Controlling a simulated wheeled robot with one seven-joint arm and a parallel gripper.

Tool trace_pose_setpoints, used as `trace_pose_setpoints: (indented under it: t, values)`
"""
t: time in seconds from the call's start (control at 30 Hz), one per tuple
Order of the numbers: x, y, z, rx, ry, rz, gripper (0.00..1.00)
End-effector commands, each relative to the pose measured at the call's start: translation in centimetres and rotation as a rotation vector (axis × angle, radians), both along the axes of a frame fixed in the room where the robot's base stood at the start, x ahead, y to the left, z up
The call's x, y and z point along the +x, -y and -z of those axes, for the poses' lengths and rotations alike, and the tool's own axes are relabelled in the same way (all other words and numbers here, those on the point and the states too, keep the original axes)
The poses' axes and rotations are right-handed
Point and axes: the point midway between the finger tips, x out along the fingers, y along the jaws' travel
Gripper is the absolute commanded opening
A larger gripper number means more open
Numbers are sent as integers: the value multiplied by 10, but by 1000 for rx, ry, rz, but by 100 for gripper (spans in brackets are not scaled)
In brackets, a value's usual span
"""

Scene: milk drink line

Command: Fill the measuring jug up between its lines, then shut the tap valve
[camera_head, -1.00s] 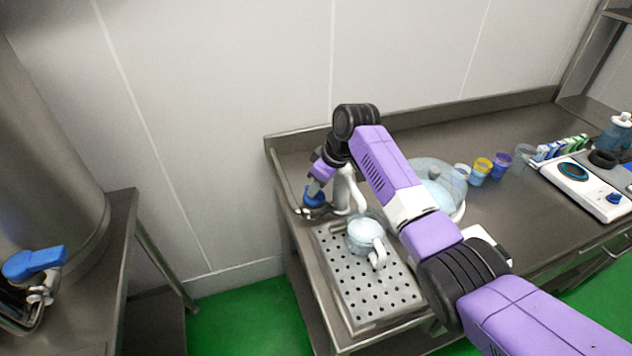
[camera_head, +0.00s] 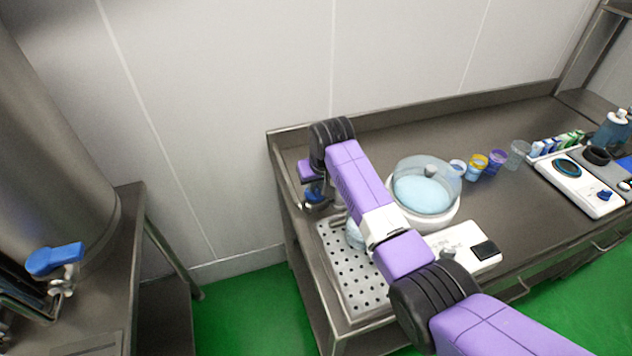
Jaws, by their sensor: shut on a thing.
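The tap's blue valve handle (camera_head: 315,191) shows at the left end of the steel counter, partly covered. My gripper (camera_head: 312,183) is at this handle and shut on it, with its fingertips mostly hidden by my wrist. The tap's spout is almost fully hidden behind my arm. The measuring jug (camera_head: 354,237) stands on the perforated drip tray (camera_head: 350,284). Only a pale sliver of the jug shows beside my forearm, so its lines and liquid level cannot be read.
Several cups (camera_head: 477,166) and a white scale-like device (camera_head: 577,186) stand further right. Another blue-handled tap (camera_head: 53,258) is at far left.

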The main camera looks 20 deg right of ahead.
Motion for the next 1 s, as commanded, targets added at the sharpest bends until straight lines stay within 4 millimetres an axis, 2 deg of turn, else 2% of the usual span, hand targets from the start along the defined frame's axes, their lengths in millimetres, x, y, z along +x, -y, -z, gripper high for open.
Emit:
trace_pose_setpoints:
  t: [0.5,0.53,0.63,1.0]
  values:
    - [0,0,0,0,-1,22,0]
    - [0,0,0,0,-1,22,16]
    - [0,0,0,0,-1,21,34]
    - [-1,0,-2,0,0,19,34]
